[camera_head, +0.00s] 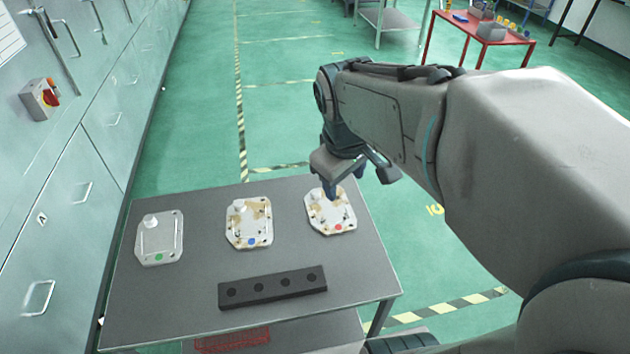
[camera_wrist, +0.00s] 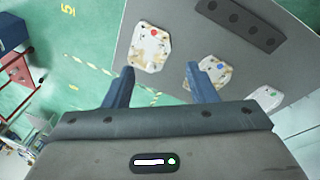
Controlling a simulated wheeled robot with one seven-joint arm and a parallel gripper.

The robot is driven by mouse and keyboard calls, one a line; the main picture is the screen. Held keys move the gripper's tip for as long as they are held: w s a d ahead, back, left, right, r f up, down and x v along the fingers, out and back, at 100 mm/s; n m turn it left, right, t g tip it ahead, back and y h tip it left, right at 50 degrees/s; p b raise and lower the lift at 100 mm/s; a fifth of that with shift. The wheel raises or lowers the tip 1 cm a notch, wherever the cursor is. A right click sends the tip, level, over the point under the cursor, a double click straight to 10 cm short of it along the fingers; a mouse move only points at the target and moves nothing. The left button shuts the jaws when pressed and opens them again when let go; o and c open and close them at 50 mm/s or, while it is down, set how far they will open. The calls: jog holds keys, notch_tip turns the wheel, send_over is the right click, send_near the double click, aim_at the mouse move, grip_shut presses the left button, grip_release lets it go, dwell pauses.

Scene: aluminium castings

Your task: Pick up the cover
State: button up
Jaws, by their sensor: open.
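Three pale metal covers lie apart on the grey table (camera_head: 190,300). The left cover (camera_head: 160,241) is plain silver with a green dot. The middle cover (camera_head: 249,225) has brownish patches and a blue dot. The right cover (camera_head: 320,222) has brownish patches and a red dot. My gripper (camera_head: 343,185) is over the back of the right cover, open and empty. In the wrist view the red-dot cover (camera_wrist: 150,48) lies beyond the gap between the open fingers (camera_wrist: 160,76). The blue-dot cover (camera_wrist: 217,76) is partly hidden by one finger. The green-dot cover (camera_wrist: 264,97) is farther right.
A black bar with several round holes (camera_head: 272,288) lies at the table front. Grey cabinets (camera_head: 60,200) stand along the left. A red table with parts (camera_head: 512,38) stands far back right. Green floor is open behind the table.

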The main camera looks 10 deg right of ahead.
jog(key=w+a+f+n+g+b, duration=0.15)
jog(key=w+f+n, duration=0.35)
jog(key=w+n, duration=0.5)
jog(key=n+g+y+b, duration=0.1)
jog(key=n+b, duration=0.2)
jog(key=n, duration=0.3)
send_near(316, 192)
notch_tip(316, 192, down, 9)
jog(key=shift+w+r+p, duration=0.1)
jog(key=shift+p, duration=0.65)
grip_shut()
